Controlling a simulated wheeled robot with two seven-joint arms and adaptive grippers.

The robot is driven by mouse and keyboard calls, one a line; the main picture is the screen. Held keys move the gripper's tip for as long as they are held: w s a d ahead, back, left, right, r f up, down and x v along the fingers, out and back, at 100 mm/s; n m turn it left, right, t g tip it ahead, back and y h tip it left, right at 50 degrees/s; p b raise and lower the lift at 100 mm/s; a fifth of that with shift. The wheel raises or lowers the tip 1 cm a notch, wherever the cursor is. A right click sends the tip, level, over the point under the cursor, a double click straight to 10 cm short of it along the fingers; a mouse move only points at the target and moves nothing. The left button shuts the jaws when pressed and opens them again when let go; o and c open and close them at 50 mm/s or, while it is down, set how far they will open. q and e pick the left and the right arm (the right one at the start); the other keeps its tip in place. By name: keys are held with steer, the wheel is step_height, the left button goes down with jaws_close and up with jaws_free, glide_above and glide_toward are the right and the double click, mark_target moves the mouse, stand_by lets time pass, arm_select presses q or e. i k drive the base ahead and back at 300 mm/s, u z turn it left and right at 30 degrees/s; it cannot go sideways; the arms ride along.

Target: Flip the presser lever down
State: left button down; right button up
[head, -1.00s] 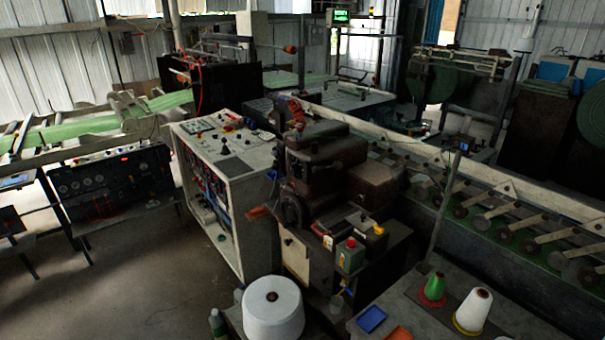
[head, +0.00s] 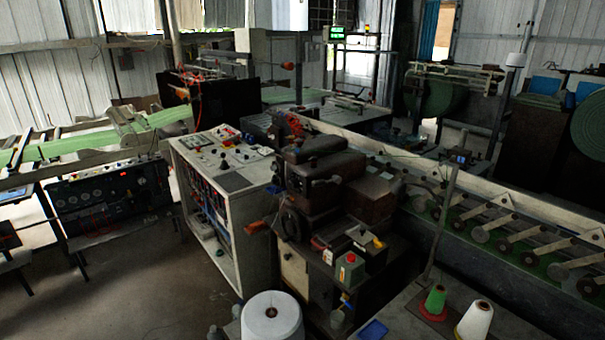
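A dark brown sewing-machine-like head (head: 325,180) stands at the middle of the head view, on a dark stand. A short orange-tipped lever (head: 257,226) sticks out from its left side; I cannot tell whether it is the presser lever. No presser lever can be clearly made out on the machine at this size and in this dim light. Neither of my grippers is in view.
A white control cabinet (head: 235,182) stands left of the machine. A big white thread cone (head: 271,318) stands in front. A grey table with a green cone (head: 435,300) and a white cone (head: 475,322) is at lower right. Open floor (head: 140,285) lies at lower left.

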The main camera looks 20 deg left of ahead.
mark_target(337, 179)
steer(key=u, duration=0.2)
steer(key=i, duration=1.25)
steer(key=z, duration=0.35)
